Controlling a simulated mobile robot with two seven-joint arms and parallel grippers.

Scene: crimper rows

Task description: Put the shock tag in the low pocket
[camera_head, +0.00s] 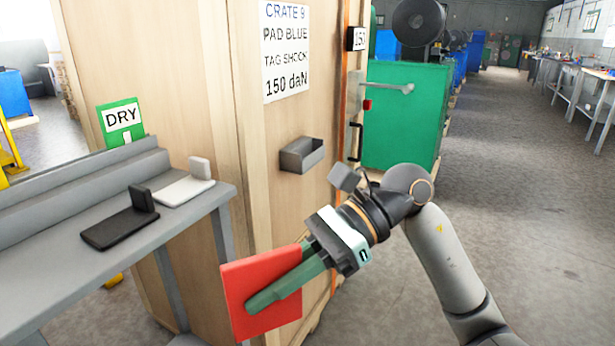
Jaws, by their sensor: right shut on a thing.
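A flat red square tag (240,276), apparently the shock tag, is held in my right gripper (262,298). The green fingers are shut on it, and one finger crosses its face. The tag hangs in the air in front of the lower part of the wooden crate (200,60), right of the grey bench. A small grey open-topped pocket (302,158) is fixed to the crate face, above and behind the tag. It looks empty, but its bottom inside is hidden. No other pocket shows; the tag and my arm hide part of the crate below. My left gripper is out of view.
The grey bench (60,290) at left holds a black piece (118,230), a white piece (182,190) and a green DRY sign (122,118). A printed label (286,50) is on the crate. A green cabinet (405,110) stands behind. The floor at right is clear.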

